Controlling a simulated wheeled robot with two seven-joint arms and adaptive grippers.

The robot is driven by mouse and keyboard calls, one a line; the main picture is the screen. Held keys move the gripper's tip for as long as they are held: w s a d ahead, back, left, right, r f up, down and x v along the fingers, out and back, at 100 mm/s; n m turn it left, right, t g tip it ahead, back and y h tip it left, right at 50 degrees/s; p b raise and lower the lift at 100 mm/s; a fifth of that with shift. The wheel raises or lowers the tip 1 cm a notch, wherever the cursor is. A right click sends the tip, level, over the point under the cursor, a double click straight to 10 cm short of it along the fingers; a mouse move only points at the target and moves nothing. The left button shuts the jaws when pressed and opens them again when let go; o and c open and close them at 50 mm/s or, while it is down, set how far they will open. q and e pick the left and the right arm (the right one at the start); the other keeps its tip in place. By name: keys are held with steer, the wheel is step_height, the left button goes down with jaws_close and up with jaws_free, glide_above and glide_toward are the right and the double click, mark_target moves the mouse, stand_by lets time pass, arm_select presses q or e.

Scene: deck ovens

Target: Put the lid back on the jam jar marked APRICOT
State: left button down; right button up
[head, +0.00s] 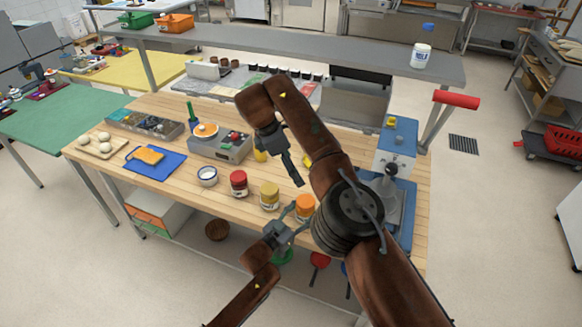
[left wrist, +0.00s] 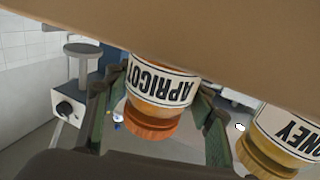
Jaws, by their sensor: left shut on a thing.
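The jar marked APRICOT (head: 305,203) stands near the front edge of the wooden table in the head view. In the left wrist view, upside down, its white label (left wrist: 163,82) and an orange, lid-like top (left wrist: 150,129) show between my fingers. I cannot tell if that top is a seated lid. My left gripper (head: 297,216) is shut on this jar, with a finger on each side. My right gripper (head: 293,172) hangs over the table behind the jars, seen edge-on. Whether its jaws are open is unclear. No separate loose lid is clearly visible.
The HONEY jar (left wrist: 290,135) stands close beside the apricot jar. A blue machine (head: 396,150) borders the right side.

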arm_select(q)
steer(key=shift+r, duration=0.15)
stand_by(0.5)
steer(key=c, duration=0.8)
jaws_free()
steer(key=v, duration=1.2)
